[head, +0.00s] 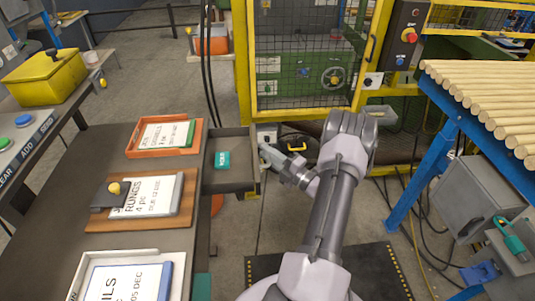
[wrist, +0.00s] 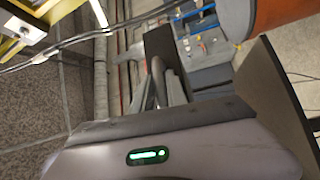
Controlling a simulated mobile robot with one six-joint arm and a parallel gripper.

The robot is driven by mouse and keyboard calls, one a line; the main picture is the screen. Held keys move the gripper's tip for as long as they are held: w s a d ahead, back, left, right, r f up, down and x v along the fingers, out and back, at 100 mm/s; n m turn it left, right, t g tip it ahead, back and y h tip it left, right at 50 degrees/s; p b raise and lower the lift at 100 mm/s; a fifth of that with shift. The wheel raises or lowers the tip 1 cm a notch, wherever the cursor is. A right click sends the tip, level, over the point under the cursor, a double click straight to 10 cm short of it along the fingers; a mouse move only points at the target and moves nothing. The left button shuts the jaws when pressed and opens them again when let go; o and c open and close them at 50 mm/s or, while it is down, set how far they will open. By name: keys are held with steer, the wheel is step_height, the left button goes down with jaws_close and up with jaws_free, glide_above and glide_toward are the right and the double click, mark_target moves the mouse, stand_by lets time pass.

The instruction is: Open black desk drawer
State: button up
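The black desk drawer (head: 232,180) stands pulled out from the right side of the dark desk (head: 62,209), with its inside in view. A small teal box (head: 222,159) lies in it. My gripper (head: 268,153) is at the drawer's outer front, on the right side of it in the head view. The drawer's handle is hidden there. In the wrist view, my gripper's grey fingers (wrist: 166,88) reach toward a dark upright piece. I cannot tell whether they are closed around the handle.
An orange tray (head: 130,150), a brown board (head: 177,220) and a white tray (head: 80,270) lie on the desk with labels. A yellow-framed machine cage (head: 243,70) stands behind. A blue stand (head: 455,140) with wooden rods is at right.

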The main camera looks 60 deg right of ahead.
steer(key=shift+s, duration=0.15)
steer(key=s+a+f+p, duration=0.1)
steer(key=s+f+p, duration=0.1)
steer(key=s, duration=1.5)
steer(key=shift+a+f+p, duration=0.2)
steer(key=shift+a+p, duration=0.05)
steer(key=shift+p, duration=0.2)
